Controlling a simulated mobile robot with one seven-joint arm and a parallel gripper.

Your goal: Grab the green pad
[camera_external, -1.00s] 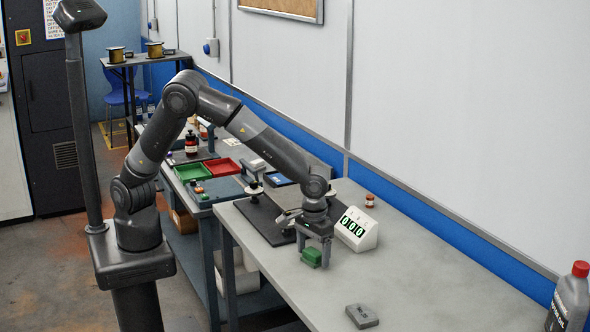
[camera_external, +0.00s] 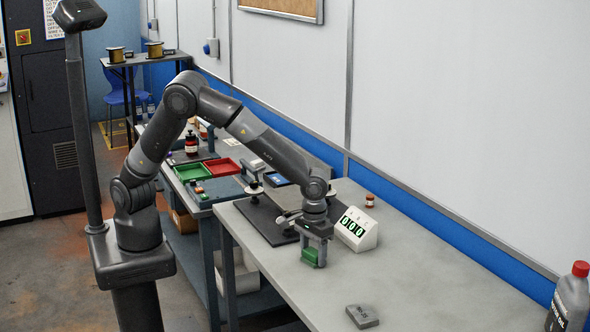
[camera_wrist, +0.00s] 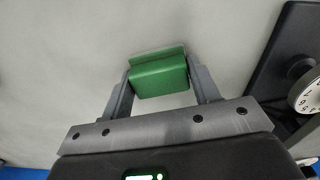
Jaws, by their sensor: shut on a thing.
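The green pad (camera_external: 310,255) is a small block on the grey bench top, in front of the digital display. In the wrist view the green pad (camera_wrist: 158,74) sits between the two fingers, one touching each end. My gripper (camera_external: 315,258) points down and is shut on the pad; it also shows in the wrist view (camera_wrist: 160,82). Whether the pad's underside touches the bench cannot be told.
A white display reading 000 (camera_external: 356,229) stands just right of my gripper. A dark plate (camera_external: 262,217) with instruments lies behind it. A grey block (camera_external: 362,316) lies at the front. A small red-capped jar (camera_external: 369,200) stands near the wall.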

